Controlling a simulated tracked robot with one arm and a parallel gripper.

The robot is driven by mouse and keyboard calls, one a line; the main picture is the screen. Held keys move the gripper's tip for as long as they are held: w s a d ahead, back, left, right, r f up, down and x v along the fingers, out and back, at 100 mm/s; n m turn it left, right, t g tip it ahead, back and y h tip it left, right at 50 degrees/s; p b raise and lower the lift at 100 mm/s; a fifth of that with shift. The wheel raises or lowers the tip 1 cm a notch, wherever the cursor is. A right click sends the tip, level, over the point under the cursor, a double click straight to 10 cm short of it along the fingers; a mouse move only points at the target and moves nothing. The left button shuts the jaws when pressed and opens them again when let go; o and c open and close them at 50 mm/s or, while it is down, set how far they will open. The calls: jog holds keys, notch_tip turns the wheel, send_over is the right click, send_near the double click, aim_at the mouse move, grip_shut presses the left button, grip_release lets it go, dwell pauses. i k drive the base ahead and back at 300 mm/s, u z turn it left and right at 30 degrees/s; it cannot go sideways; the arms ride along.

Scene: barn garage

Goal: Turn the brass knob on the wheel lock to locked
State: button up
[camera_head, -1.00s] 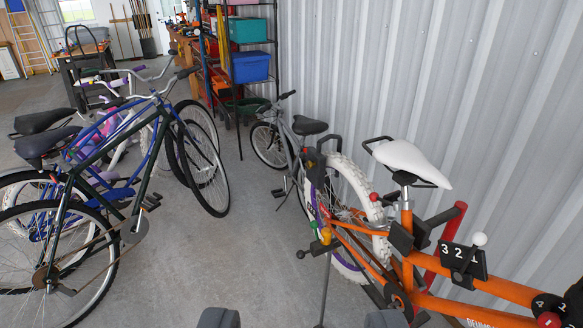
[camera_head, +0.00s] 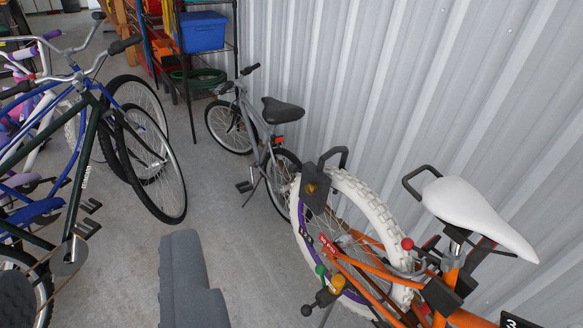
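The wheel lock (camera_head: 318,199) is a dark box with a black shackle loop (camera_head: 343,155) at the top of the orange bike's white-tyred wheel (camera_head: 362,200). A small brass knob (camera_head: 310,188) is on the face of the lock. Its turned position is too small to read. My gripper (camera_head: 190,275) shows as grey finger parts at the bottom, left of the wheel and apart from the lock. I cannot make out two separate fingertips or a gap, and nothing is seen held in it.
The orange bike (camera_head: 375,265) has a white saddle (camera_head: 480,215), and a yellow knob (camera_head: 337,281) low by its wheel. A grey bike (camera_head: 262,130) stands behind, by the corrugated wall (camera_head: 380,70). Several bikes crowd the left. Concrete floor (camera_head: 225,210) is clear between.

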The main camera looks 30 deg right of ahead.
aim_at(310, 188)
jog(key=z, duration=0.25)
jog(key=i, duration=0.85)
jog(key=z, duration=0.5)
